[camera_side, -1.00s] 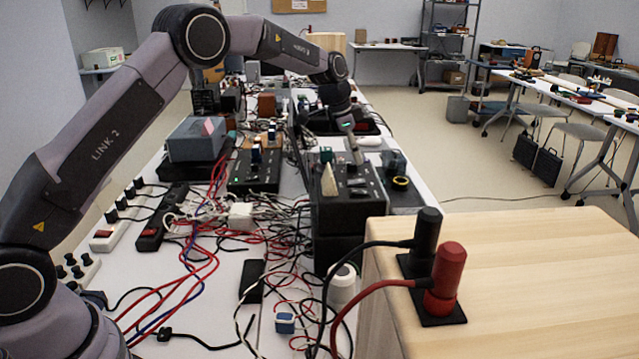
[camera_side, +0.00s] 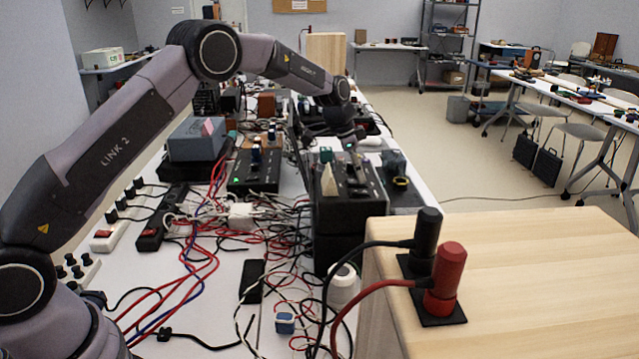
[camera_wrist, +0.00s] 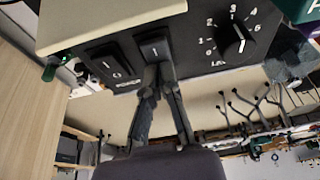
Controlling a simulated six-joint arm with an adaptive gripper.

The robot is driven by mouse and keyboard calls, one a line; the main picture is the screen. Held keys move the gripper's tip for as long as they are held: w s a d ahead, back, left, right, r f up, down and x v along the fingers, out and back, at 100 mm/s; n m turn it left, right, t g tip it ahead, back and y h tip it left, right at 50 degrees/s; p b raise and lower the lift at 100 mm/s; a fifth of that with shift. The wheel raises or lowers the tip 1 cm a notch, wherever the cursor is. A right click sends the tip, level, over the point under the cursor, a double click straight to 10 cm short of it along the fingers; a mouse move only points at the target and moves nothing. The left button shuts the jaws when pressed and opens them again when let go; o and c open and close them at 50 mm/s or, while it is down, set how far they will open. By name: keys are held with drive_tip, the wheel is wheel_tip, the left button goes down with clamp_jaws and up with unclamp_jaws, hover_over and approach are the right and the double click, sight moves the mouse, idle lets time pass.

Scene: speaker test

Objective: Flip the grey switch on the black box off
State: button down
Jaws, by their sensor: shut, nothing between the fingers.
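The black box (camera_side: 345,213) stands on the long table, with switches and a dial on its top. In the wrist view, a dark grey rocker switch (camera_wrist: 154,47) marked I sits right by my fingertips. A second rocker (camera_wrist: 112,69), marked I and O, is to its left. Which one the task calls grey is hard to tell. My gripper (camera_wrist: 158,72) is shut and empty, its tips at the lower edge of the first rocker; contact is unclear. In the side view my gripper (camera_side: 350,148) is low over the box, its tips small and partly hidden.
A numbered dial (camera_wrist: 236,40) is right of the rockers. A pale wedge (camera_side: 329,181) stands on the box's near-left part. Cables crowd the table left of the box. A wooden block (camera_side: 540,265) with black and red plugs stands in front on the right.

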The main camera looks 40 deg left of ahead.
drive_tip(key=shift+s+a+f, duration=0.1)
drive_tip(key=shift+s, duration=0.05)
drive_tip(key=shift+s+a, duration=0.5)
drive_tip(key=shift+r, duration=0.55)
drive_tip(key=v, duration=1.3)
drive_tip(key=shift+w+d, duration=0.15)
drive_tip(key=shift+r, duration=0.1)
drive_tip(key=shift+w+d+r, duration=0.3)
drive_tip(key=shift+w+d, duration=0.2)
drive_tip(key=shift+w, duration=0.05)
